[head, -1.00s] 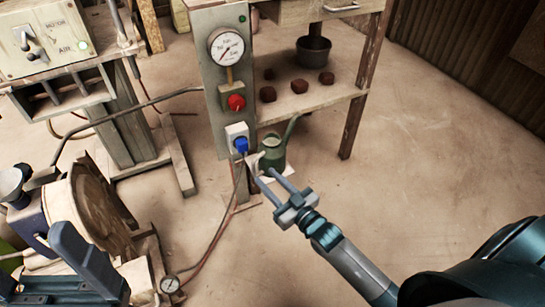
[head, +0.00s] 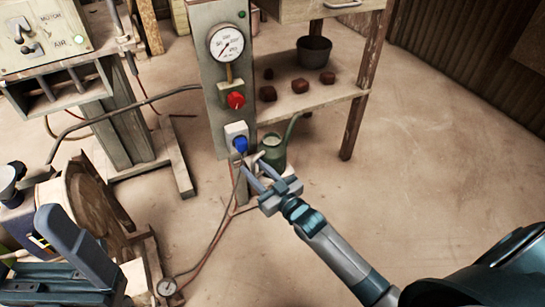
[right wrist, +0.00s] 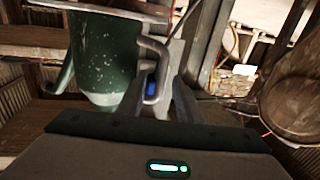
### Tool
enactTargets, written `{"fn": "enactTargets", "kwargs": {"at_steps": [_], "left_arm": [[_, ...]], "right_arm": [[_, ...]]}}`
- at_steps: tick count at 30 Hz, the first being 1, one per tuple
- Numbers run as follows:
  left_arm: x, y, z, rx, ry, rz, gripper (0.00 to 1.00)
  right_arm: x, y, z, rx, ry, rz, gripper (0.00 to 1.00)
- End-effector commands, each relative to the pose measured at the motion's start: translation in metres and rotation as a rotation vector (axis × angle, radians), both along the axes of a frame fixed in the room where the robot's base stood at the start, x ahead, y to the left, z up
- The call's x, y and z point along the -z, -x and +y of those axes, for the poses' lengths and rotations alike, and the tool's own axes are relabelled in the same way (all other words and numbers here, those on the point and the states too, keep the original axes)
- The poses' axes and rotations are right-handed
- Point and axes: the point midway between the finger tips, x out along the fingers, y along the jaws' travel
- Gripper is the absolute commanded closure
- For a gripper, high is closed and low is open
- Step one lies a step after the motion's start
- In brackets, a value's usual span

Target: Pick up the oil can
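The oil can (head: 273,152) is green with a thin spout to the right and stands beside the foot of the control post. In the right wrist view the can (right wrist: 103,60) is large at upper left, its curved grey handle (right wrist: 151,70) toward the gripper. My right gripper (head: 257,172) is in front of the can on the handle side. In the wrist view its fingers (right wrist: 158,95) are apart, with the handle's lower end between them; I cannot see contact. A dark blue-grey part of my left gripper (head: 75,250) shows at lower left; its fingertips are unclear.
The control post (head: 209,85) with a gauge, red knob and blue plug stands just left of the can. Behind it is a shelf (head: 300,103) with dark lumps and a pot (head: 314,49). A hose (head: 207,250) hangs near the gripper. Floor on the right is clear.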

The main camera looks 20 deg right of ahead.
Motion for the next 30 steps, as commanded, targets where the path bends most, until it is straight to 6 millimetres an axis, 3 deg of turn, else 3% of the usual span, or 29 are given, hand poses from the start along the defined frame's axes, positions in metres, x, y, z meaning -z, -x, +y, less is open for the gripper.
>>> {"fn": "enactTargets", "kwargs": {"at_steps": [7, 18, 23, 30], "left_arm": [[-0.0121, 0.0059, -0.0009, 0.015, 0.022, -0.037, 0.09], [-0.0083, 0.0041, -0.0006, 0.01, 0.022, -0.028, 0.09], [-0.007, 0.0036, -0.0005, 0.008, 0.016, -0.026, 0.09], [-0.006, 0.0033, -0.0007, 0.009, 0.007, -0.025, 0.09]], "right_arm": [[-0.0008, -0.0106, 0.0031, -0.001, 0.0, -0.001, 0.68], [-0.0008, -0.0102, 0.003, -0.001, 0.0, 0.0, 0.68], [-0.0008, -0.0101, 0.0029, -0.001, 0.0, 0.0, 1.0], [-0.0008, -0.0101, 0.0029, -0.001, 0.0, 0.0, 1.0]]}}
